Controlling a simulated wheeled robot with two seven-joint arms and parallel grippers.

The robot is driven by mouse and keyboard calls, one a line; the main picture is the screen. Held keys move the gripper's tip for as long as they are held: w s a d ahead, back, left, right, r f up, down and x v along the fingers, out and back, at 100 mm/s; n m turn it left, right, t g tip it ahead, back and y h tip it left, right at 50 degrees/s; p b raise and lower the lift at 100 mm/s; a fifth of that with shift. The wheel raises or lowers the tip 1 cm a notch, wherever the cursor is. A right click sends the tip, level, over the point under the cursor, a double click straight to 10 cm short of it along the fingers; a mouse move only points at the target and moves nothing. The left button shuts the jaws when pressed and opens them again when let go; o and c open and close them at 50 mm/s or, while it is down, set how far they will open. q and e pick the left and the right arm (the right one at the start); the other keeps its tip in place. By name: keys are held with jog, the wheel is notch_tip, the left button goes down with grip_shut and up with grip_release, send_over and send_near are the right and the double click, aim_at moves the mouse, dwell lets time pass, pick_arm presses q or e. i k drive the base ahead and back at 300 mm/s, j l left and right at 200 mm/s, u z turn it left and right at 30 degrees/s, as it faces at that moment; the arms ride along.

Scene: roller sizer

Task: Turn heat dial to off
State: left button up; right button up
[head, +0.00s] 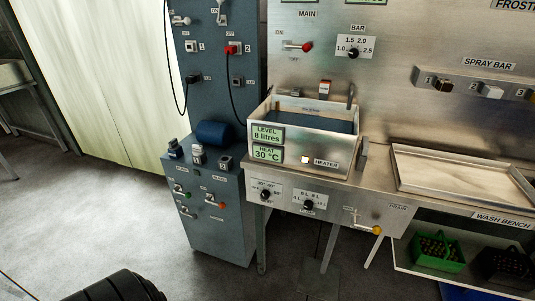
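The small black dial (265,194) on a white plate, left on the front of the bench below the tank, looks like the heat dial. Its print and pointer are too small to read. The metal tank (308,150) above it holds dark liquid. Its green heat display (268,154) reads 30 °C, and the level display (267,135) reads 8 litres. A small pale light (305,159) sits beside the HEATER label. Neither of my grippers is in view.
A second dial (308,204) with litre marks is just right of the first. A yellow-ended drain lever (376,230) sticks out further right. A blue-grey cabinet (215,235) with switches stands close on the left. The floor in front is clear.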

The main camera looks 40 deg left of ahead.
aim_at(265, 195)
jog(key=u, duration=1.25)
